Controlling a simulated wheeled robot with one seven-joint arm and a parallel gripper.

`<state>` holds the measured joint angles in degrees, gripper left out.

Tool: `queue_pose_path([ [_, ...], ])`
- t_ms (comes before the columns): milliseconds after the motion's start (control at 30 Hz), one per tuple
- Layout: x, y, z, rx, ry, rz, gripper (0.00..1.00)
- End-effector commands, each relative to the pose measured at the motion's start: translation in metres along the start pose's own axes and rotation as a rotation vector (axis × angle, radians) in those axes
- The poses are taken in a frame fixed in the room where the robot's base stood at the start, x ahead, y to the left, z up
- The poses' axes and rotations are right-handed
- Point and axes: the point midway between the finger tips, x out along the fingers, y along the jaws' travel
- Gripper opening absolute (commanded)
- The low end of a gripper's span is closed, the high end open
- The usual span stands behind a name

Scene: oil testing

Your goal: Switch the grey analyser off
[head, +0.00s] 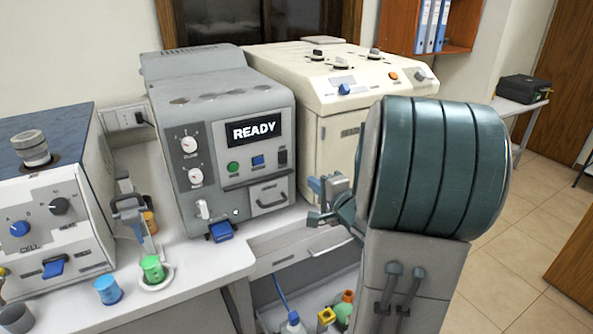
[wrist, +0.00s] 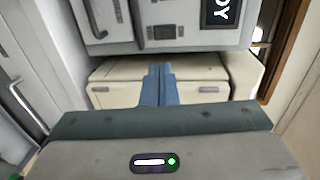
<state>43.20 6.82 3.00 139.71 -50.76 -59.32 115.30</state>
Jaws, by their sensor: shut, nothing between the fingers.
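The grey analyser (head: 215,140) stands on the bench left of centre in the head view. Its display (head: 254,131) reads READY. Its front carries two white dials, a green button (head: 233,168), a blue button (head: 257,161), a dark switch (head: 282,157), a drawer and a white lever (head: 202,209). My gripper (head: 315,202) is in front of the analyser's lower right corner, apart from it as far as I can tell. In the wrist view my gripper (wrist: 156,72) has its blue fingers together and empty, with part of the analyser's front (wrist: 165,40) beyond.
A cream machine (head: 335,85) stands right behind the analyser. A blue-topped machine (head: 50,195) stands to the left. Green (head: 152,268) and blue (head: 107,290) capped items sit near the bench's front edge. Bottles (head: 343,305) stand below the bench. The floor at right is open.

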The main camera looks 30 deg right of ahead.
Motion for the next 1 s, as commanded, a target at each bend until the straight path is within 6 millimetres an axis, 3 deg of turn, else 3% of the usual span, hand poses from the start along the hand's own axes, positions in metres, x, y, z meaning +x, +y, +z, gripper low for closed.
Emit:
queue_pose_path([
  [167, 0.023, 0.000, 0.001, 0.001, -0.003, 0.001, 0.00],
  [600, 0.109, -0.001, 0.001, 0.000, -0.002, 0.002, 0.00],
  [800, 0.130, -0.001, 0.000, -0.001, -0.001, 0.000, 0.00],
  [1000, 0.137, 0.000, 0.000, -0.001, 0.001, 0.000, 0.00],
])
